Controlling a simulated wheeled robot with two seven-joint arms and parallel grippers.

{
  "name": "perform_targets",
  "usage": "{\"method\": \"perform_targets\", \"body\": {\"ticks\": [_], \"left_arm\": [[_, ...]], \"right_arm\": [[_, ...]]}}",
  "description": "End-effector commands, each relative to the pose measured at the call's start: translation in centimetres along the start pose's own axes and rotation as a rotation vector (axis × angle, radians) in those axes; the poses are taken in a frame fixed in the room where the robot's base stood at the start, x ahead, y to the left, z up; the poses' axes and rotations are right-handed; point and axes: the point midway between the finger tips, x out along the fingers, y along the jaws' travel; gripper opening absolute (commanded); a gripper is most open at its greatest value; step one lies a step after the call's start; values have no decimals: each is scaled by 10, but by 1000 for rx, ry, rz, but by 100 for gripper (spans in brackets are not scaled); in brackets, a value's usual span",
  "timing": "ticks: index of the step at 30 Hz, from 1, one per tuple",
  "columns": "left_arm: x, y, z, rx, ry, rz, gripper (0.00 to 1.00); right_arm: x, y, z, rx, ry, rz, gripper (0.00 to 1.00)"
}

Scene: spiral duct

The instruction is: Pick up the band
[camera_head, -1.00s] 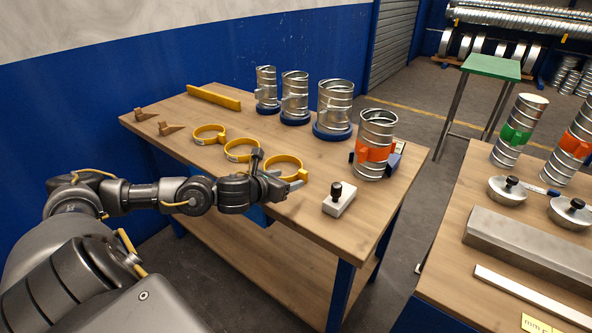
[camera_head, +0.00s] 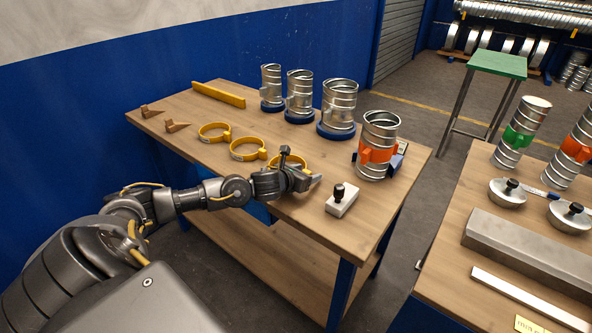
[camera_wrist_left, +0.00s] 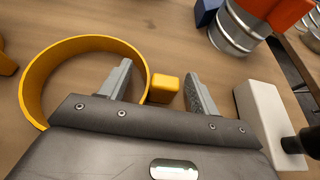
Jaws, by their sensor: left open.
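Three yellow ring bands lie in a row on the wooden bench: a far-left band (camera_head: 214,132), a middle band (camera_head: 247,148) and a near-right band (camera_head: 290,159). My left gripper (camera_head: 313,181) is at the near-right band and partly hides it. In the left wrist view, my open left gripper (camera_wrist_left: 158,72) has one finger over the inside of that band (camera_wrist_left: 32,88) and the other outside it. The band's yellow block (camera_wrist_left: 165,86) shows between the two fingers, and I see no grip on it. My right gripper is not in view.
A white block with a black knob (camera_head: 342,200) stands right of the gripper. A duct with an orange band (camera_head: 378,145) stands behind it. Several ducts on blue bases (camera_head: 338,108) stand at the back. A yellow bar (camera_head: 218,94) lies at the far left.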

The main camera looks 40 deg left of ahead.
Motion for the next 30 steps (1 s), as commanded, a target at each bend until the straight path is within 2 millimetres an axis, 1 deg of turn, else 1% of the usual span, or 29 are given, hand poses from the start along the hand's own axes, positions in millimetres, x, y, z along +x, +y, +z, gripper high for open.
{"method": "perform_targets", "body": {"ticks": [5,16,17,25,30], "left_arm": [[0,0,-1,0,0,0,62],[0,0,-1,0,1,0,14],[0,0,0,0,0,0,12],[-1,0,1,0,0,0,12],[-5,1,13,1,-1,0,12]], "right_arm": [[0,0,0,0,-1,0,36],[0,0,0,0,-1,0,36],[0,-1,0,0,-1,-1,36],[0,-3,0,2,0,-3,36],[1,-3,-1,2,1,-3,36]]}}
